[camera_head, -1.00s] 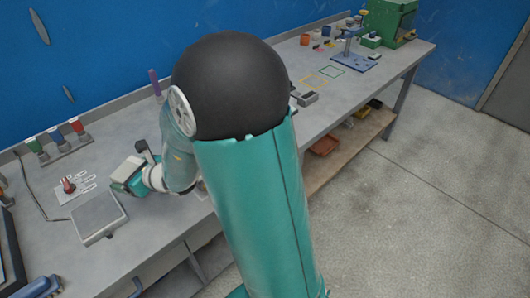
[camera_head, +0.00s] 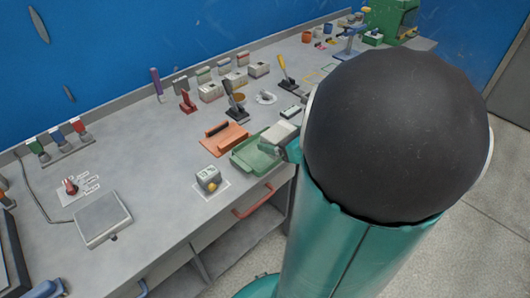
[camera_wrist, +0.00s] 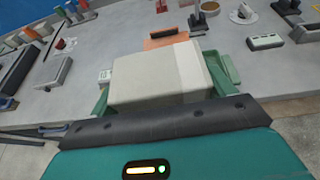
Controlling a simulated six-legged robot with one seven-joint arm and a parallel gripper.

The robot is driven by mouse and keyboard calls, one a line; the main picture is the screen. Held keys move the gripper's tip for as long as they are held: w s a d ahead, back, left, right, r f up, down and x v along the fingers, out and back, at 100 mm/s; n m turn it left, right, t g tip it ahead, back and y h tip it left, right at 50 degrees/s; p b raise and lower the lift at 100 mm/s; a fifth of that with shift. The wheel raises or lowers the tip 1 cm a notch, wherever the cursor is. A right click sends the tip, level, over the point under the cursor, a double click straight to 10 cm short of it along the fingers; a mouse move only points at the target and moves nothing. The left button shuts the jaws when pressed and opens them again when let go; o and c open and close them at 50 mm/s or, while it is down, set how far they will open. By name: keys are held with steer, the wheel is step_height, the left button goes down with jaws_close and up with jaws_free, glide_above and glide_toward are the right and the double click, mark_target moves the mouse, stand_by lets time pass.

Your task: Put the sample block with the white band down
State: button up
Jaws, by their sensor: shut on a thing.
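The sample block (camera_wrist: 150,78) is pale grey with a whiter band (camera_wrist: 190,68) toward its right side. It fills the middle of the wrist view. In the head view the block (camera_head: 279,134) shows at the end of my gripper (camera_head: 291,148), which is shut on it. The block is over the right part of a green tray (camera_head: 250,157). The tray's green edge (camera_wrist: 228,68) seems to show beside the block in the wrist view. I cannot tell whether the block touches the tray. My fingertips are mostly hidden.
An orange tray (camera_head: 224,138) lies just left of the green one. Levers (camera_head: 236,102) and pale boxes (camera_head: 210,90) stand behind. The bench around the scale (camera_head: 102,218) has clear room.

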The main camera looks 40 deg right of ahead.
steer(key=s+d, duration=0.2)
steer(key=s, duration=0.4)
steer(key=shift+h, duration=0.3)
steer(key=x, duration=0.3)
steer(key=d+x, duration=0.1)
steer(key=x, duration=0.5)
steer(key=shift+d, duration=0.25)
steer(key=w+f, duration=0.1)
steer(key=f, duration=0.1)
steer(key=w+f, duration=0.1)
steer(key=w, duration=0.1)
steer(key=w+d+f, duration=0.1)
steer(key=w+f, duration=0.1)
steer(key=shift+f, duration=0.35)
steer(key=shift+w+f, duration=0.15)
steer(key=shift+f, duration=0.7)
steer(key=shift+w+f, duration=0.1)
steer(key=shift+f, duration=0.8)
steer(key=shift+f, duration=0.15)
steer(key=o, duration=1.1)
